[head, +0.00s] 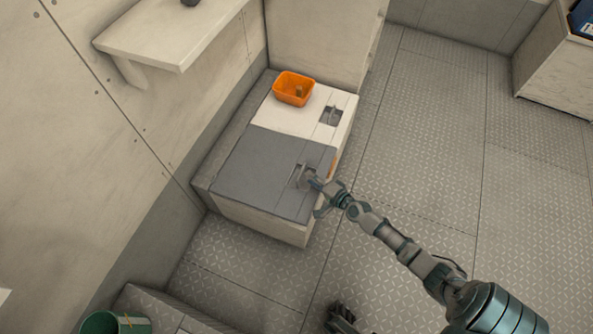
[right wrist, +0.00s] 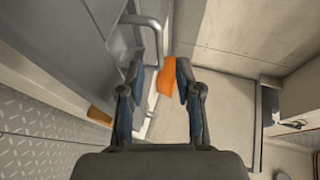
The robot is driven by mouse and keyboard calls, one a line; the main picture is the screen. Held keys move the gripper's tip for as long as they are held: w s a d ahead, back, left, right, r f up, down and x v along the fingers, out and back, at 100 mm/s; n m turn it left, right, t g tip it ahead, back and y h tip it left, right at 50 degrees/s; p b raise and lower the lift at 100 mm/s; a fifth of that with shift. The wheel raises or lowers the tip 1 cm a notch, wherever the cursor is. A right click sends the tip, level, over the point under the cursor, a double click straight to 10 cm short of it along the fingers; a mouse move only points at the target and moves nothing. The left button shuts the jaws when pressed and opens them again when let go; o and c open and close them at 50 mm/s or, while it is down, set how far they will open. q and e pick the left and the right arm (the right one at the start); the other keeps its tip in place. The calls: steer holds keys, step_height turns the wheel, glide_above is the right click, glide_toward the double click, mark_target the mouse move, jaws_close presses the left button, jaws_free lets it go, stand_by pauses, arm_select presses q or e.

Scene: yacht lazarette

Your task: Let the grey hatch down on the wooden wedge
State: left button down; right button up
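The grey hatch (head: 262,168) lies almost flat on the near half of a low white locker. Its steel handle (head: 301,174) is near its right edge and also shows in the right wrist view (right wrist: 148,20). The wooden wedge (head: 333,166) shows as a tan sliver at the hatch's right edge; the right wrist view shows it (right wrist: 99,115) at left, partly hidden. My right gripper (head: 315,186) is at the handle; in the right wrist view its fingers (right wrist: 164,75) are apart, with the handle beside the left one. A dark part at the bottom edge may be my left gripper (head: 340,320).
An orange bin (head: 292,88) with a small brown item inside stands on the white hatch (head: 290,118) behind the grey one. A shelf (head: 170,35) juts from the left wall. A green bucket (head: 114,322) is at lower left. The floor at right is clear.

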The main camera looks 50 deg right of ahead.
mark_target(302, 170)
steer(key=x, duration=0.2)
steer(key=f+b+x, duration=0.1)
steer(key=x, duration=0.2)
steer(key=shift+s+d, duration=0.1)
steer(key=shift+d, duration=0.05)
steer(key=shift+w+b, duration=0.4)
steer(key=shift+w, duration=0.2)
steer(key=shift+w+r, duration=0.1)
steer(key=shift+r, duration=0.1)
jaws_close()
